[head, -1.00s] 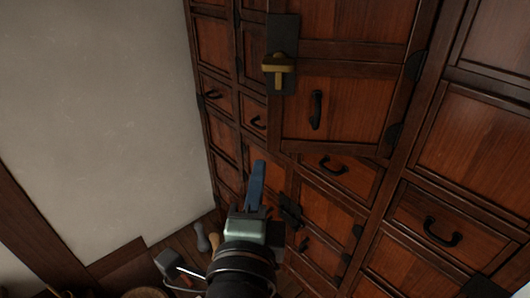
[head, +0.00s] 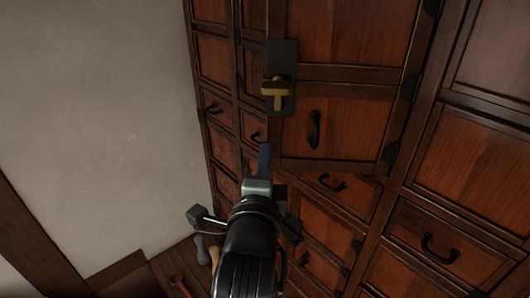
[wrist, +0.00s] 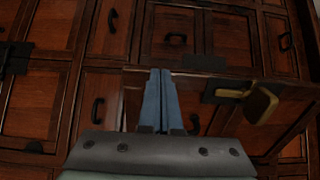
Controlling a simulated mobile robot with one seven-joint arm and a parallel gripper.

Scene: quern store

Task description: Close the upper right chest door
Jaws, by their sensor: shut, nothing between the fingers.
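The upper right chest door (head: 345,110) is a reddish-brown panel with dark frame, a black handle and a brass latch (head: 278,91) on its left edge. It stands ajar, swung out from the chest on hinges at its right side. My gripper (head: 264,157) is shut and empty, below and left of the latch, by the door's lower left corner. In the wrist view my blue fingers (wrist: 160,75) are pressed together, with the brass latch (wrist: 261,103) to their right. Whether they touch the door I cannot tell.
The chest has several other drawers and doors with black handles, such as a drawer (head: 332,183) under the open door. A plain wall (head: 100,120) is at the left. Small tools (head: 201,249) lie on the floor beside the chest.

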